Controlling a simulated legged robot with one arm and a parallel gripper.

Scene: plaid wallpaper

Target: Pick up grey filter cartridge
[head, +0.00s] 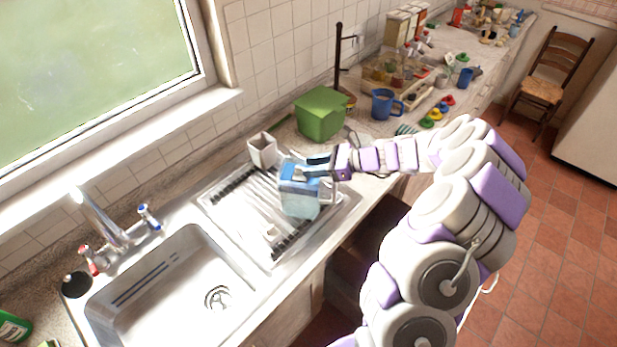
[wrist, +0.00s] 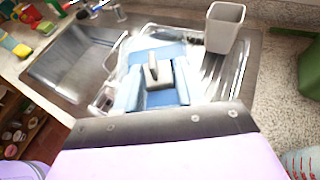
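A clear jug (head: 300,205) with a blue top (head: 298,172) stands on the metal draining board. In the wrist view, a small grey piece with a raised tab, which looks like the grey filter cartridge (wrist: 158,72), sits in the jug's blue top (wrist: 165,52). My gripper (head: 308,166) is over the jug's top, coming from the right. In the wrist view, its light blue fingers (wrist: 156,92) are apart, one on each side of the grey piece. I cannot tell whether they touch it. In the head view, the gripper mostly hides the cartridge.
A grey open container (head: 262,150) stands behind the jug, close to my gripper. A green box (head: 320,114) and a blue mug (head: 385,104) stand on the counter to the right. The sink (head: 170,290) lies to the left.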

